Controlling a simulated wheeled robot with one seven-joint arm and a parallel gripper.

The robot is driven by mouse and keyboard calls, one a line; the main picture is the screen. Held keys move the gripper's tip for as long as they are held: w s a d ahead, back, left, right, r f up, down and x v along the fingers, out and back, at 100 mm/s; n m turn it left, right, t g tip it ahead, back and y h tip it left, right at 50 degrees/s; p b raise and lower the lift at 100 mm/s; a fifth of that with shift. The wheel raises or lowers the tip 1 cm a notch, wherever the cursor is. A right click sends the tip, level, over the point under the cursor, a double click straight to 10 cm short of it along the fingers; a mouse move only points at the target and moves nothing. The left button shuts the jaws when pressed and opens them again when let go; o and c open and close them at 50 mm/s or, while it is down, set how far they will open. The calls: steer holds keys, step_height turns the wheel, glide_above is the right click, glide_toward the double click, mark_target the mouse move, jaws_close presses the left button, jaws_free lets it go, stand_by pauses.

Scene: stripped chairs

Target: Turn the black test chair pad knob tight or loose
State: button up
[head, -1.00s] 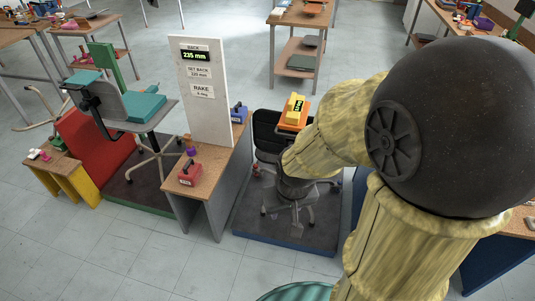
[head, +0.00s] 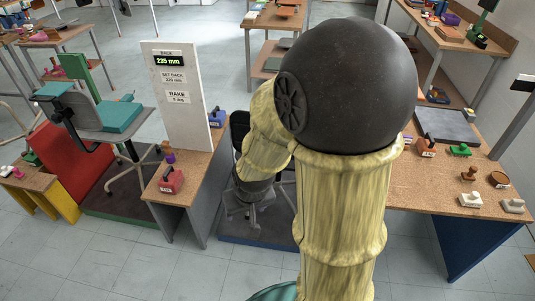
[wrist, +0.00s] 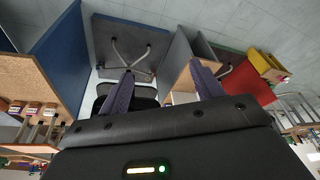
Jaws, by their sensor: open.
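The black test chair stands in the middle of the head view, mostly hidden behind my arm. Part of its black back (head: 238,128) shows beside my forearm. In the wrist view, its black seat area (wrist: 145,92) lies between and behind the fingers, with its pale legs (wrist: 132,52) beyond. I cannot make out the pad knob in either view. My gripper (wrist: 162,68) shows in the wrist view as two spread purple fingers with nothing between their tips. The gripper itself is hidden in the head view.
The chair's platform (head: 260,240) has a blue edge. On its left is a bench with a red tool (head: 171,180), a blue tool (head: 217,118) and a white sign board (head: 178,90). A cork-topped bench (head: 430,190) is at right.

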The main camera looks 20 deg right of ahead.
steer(key=w+a+f+m+t+y+b, duration=0.35)
steer(key=w+a+f+m, duration=0.2)
steer(key=w+f, duration=0.25)
steer(key=w+a+f+m+t+y+b, duration=0.2)
steer(key=w+a+f+m+t+b, duration=0.3)
steer(key=w+f, duration=0.35)
steer(key=w+d+m+t+h+b, duration=0.2)
steer(key=d+m+h+b, duration=0.4)
steer(key=d+m+h, duration=0.9)
steer(key=d+m+t, duration=0.1)
steer(key=d+m, duration=0.6)
steer(key=m, duration=0.6)
steer(key=shift+w+h+b, duration=0.2)
steer(key=shift+h+b, duration=0.1)
steer(key=shift+h, duration=0.05)
steer(key=shift+d, duration=0.1)
steer(key=p+x, duration=0.1)
steer(key=x, duration=1.6)
steer(key=shift+w+d+f+p, duration=0.15)
steer(key=shift+f+p, duration=0.05)
steer(key=shift+p, duration=0.1)
